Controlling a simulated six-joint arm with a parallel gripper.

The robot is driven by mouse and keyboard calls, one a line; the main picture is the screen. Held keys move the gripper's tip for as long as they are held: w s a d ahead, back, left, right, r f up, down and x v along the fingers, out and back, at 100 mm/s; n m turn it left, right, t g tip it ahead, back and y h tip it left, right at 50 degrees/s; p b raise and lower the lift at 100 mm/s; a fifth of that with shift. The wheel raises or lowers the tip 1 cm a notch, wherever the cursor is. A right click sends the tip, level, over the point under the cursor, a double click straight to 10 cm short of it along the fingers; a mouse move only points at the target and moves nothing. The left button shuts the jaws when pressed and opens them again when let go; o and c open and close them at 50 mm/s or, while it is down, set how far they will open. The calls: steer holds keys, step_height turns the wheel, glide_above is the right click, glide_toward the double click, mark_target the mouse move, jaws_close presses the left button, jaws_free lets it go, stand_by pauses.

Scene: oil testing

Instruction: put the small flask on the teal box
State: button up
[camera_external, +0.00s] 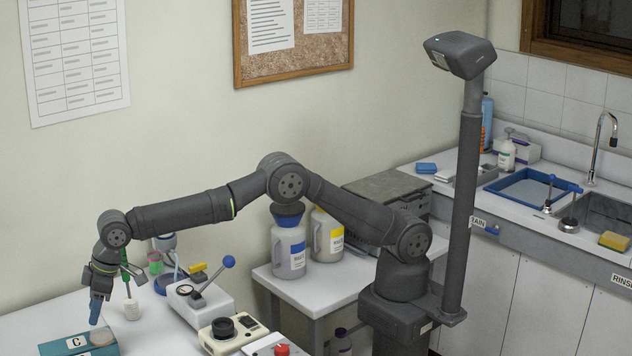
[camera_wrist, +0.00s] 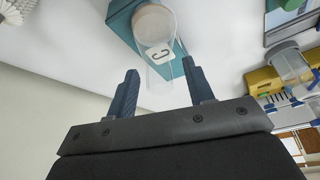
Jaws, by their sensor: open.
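The teal box (camera_external: 60,351) lies at the lower left of the bench in the external view, with a letter C label on top. The small flask (camera_external: 102,337) rests on the box's right part, under my gripper (camera_external: 97,312). In the wrist view the flask (camera_wrist: 153,25) is clear, with a pale pinkish content at its far end, and it overlaps the teal box (camera_wrist: 122,17) and its label. My gripper (camera_wrist: 162,85) is open. Its two blue fingers stand apart on either side of the flask's near end, with gaps visible. Contact between flask and box is partly hidden.
A device with a blue-knobbed lever (camera_external: 205,305) and a cream instrument (camera_external: 233,333) stand farther right. The bench between them and the box is clear.

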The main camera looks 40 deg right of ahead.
steer(key=v, duration=1.2)
steer(key=shift+r, duration=0.1)
steer(key=x, duration=1.2)
step_height(320, 180, up, 2)
steer(key=shift+r, duration=0.7)
